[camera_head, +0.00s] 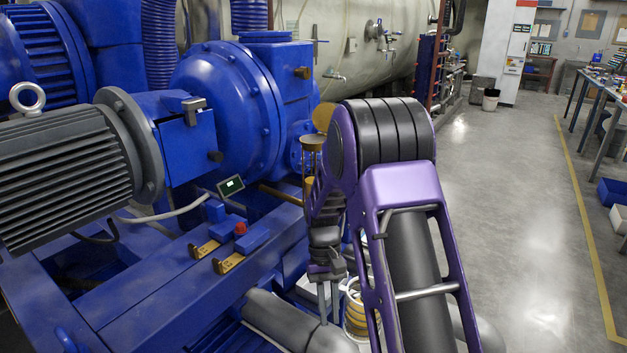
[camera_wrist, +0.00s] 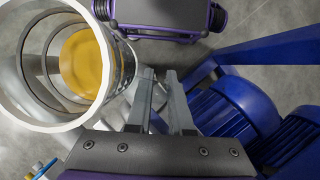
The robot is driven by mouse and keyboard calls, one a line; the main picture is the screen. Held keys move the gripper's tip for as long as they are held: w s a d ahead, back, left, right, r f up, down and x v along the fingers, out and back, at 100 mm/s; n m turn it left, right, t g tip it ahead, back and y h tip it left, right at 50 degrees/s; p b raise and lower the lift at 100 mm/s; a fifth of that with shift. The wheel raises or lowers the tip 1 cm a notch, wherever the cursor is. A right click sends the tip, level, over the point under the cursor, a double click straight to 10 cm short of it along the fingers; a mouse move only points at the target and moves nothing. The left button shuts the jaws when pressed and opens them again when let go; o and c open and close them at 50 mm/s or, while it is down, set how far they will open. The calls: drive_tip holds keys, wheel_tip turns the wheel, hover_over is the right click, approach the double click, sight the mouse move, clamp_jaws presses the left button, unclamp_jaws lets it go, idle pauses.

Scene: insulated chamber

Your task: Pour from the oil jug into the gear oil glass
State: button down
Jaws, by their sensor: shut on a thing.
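The oil jug (camera_wrist: 22,70) fills the left of the wrist view, a clear round vessel with a pale rim and yellow oil inside. My gripper (camera_wrist: 161,76) is shut on the jug at its right side; the exact grip at the handle is hard to make out. In the head view the jug (camera_head: 355,312) shows low, partly hidden behind my arm, and my gripper (camera_head: 325,285) is just left of it. The gear oil glass (camera_head: 312,144) appears as a brass-rimmed cup on the blue machine, well above the jug, with a round brass lid (camera_head: 323,117) raised. My arm hides part of it.
The blue machine (camera_head: 228,108) and grey motor (camera_head: 65,170) fill the left. Its blue frame (camera_head: 150,310) carries brass brackets (camera_head: 205,249) and a small display (camera_head: 231,185). Open grey floor (camera_head: 520,200) lies to the right, with work tables (camera_head: 605,85) beyond.

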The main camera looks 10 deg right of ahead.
drive_tip(key=shift+r, duration=0.1)
drive_tip(key=a+r+n+t+h, duration=0.1)
drive_tip(key=a+r+n+h, duration=0.1)
drive_tip(key=a+r+n, duration=0.55)
drive_tip(key=a+r+n+t+h, duration=0.15)
drive_tip(key=a+r+n, duration=0.3)
drive_tip(key=r, duration=0.65)
drive_tip(key=w+d+r+n+t, duration=0.1)
drive_tip(key=w+r+n+t, duration=0.1)
drive_tip(key=w+r+n, duration=0.3)
drive_tip(key=w+d+r+n+t, duration=0.2)
drive_tip(key=w+r+n, duration=0.3)
drive_tip(key=n, duration=0.5)
drive_tip(key=shift+w+d+r+t, duration=0.25)
drive_tip(key=shift+w+r+t, duration=0.1)
drive_tip(key=shift+r+t, duration=0.2)
drive_tip(key=shift+d+y, duration=0.2)
drive_tip(key=shift+y, duration=0.35)
